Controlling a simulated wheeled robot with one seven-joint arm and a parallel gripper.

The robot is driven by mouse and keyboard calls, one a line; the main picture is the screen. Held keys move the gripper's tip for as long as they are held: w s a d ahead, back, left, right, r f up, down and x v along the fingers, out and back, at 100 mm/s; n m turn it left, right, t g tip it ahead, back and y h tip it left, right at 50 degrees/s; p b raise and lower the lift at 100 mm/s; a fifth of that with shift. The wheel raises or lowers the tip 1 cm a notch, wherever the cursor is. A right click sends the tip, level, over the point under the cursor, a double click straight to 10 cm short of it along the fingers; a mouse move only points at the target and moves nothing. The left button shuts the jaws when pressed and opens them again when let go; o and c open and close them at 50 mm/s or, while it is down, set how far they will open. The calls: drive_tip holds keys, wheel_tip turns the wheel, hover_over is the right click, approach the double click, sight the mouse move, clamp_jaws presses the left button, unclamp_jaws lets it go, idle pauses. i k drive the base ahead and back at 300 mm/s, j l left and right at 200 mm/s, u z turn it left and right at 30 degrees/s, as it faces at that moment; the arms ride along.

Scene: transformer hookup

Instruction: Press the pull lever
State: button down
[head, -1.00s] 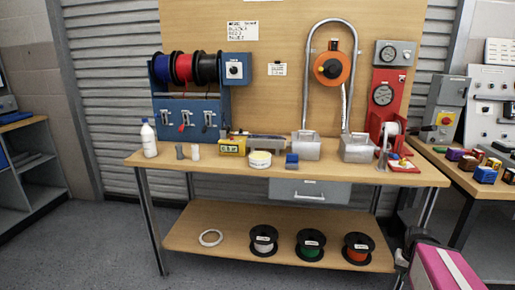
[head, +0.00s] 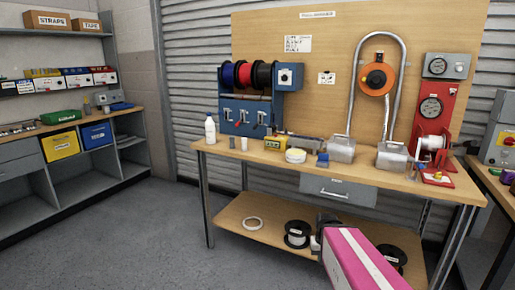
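No part is clearly marked as the pull lever. The red gauge stand (head: 434,105) at the right end of the workbench carries a round dial and a pale reel, but I cannot make out a lever on it. The blue reel rack (head: 232,104) at the left has several small levers on its front, one with a red handle (head: 238,124). My pink arm reaches in from the bottom right, below and in front of the bench. The dark end of it, with my gripper (head: 322,226), is small and partly hidden, so its fingers cannot be made out.
The workbench (head: 265,167) holds a white bottle (head: 210,129), a yellow device (head: 275,143), a white tub (head: 295,155) and two metal boxes. A drawer (head: 338,190) hangs beneath. Spools lie on the lower shelf, partly behind my arm. The floor at left is clear.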

sight(453, 146)
drive_tip(key=u, duration=0.4)
drive_tip(key=l+z, duration=0.1)
drive_tip(key=z, duration=0.8)
drive_tip(key=l+z, duration=0.1)
drive_tip(key=z, duration=0.35)
drive_tip(key=i+z, duration=0.1)
drive_tip(key=z, duration=0.35)
